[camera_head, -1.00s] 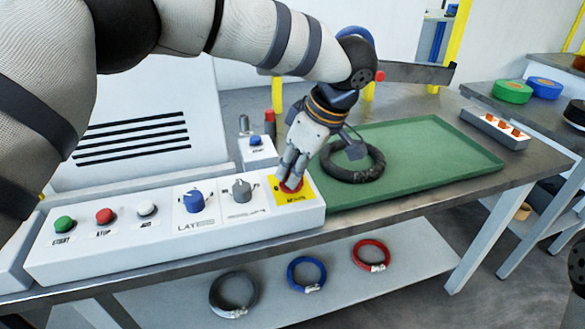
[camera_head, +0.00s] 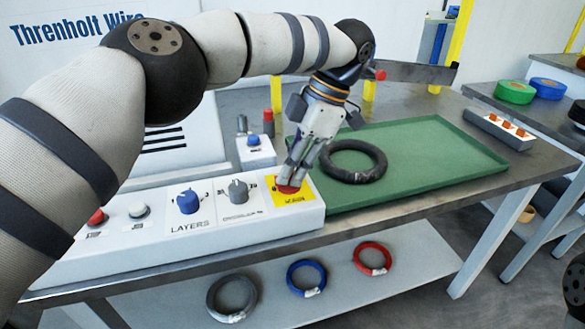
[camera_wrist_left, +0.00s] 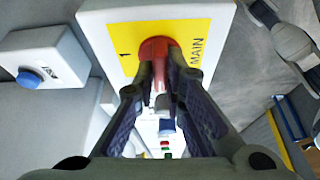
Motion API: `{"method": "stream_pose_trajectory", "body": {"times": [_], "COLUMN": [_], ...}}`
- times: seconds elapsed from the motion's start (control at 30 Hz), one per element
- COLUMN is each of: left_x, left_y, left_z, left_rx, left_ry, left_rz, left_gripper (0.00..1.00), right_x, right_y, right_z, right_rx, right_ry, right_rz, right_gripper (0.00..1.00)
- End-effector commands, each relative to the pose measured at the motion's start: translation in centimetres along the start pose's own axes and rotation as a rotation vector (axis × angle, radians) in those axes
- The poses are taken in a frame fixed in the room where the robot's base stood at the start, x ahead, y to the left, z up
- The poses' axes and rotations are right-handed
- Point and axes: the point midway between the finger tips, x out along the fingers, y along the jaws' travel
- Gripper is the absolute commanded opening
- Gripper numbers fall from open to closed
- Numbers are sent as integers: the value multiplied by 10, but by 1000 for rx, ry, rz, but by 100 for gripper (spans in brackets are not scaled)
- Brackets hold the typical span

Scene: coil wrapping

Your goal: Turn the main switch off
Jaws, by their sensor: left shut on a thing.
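The main switch is a red knob (camera_head: 289,189) on a yellow plate (camera_head: 272,198) at the right end of the white control panel. My left gripper (camera_head: 290,182) reaches down onto it with its fingers shut on the knob. In the left wrist view, the red knob (camera_wrist_left: 158,48) sits between the two fingertips. A "1" and the word "MAIN" show on the yellow plate there. The fingers hide part of the knob, so I cannot tell its exact position. My right gripper does not show.
On the panel are a blue LAYERS knob (camera_head: 189,202), a grey knob (camera_head: 238,191) and push buttons. A small box with a blue button (camera_head: 254,141) stands behind. A black coil (camera_head: 354,161) lies on the green tray (camera_head: 440,150) at right. Coils lie on the lower shelf (camera_head: 330,285).

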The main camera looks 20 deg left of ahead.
Motion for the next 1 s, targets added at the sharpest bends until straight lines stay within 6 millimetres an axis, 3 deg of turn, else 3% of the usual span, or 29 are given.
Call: {"method": "stream_pose_trajectory", "body": {"times": [0.7,0.73,0.8,1.0], "left_x": [1,1,1,0], "left_y": [0,0,0,0], "left_z": [1,1,1,0], "left_rx": [-62,-62,-62,-61], "left_ry": [-1,-1,-1,-1], "left_rz": [-27,-27,-27,-26], "left_gripper": [0,15,31,31], "right_x": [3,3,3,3], "right_y": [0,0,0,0], "right_z": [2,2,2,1], "right_rx": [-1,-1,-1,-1], "right_ry": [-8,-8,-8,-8], "right_rz": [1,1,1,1], "right_gripper": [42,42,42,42]}}
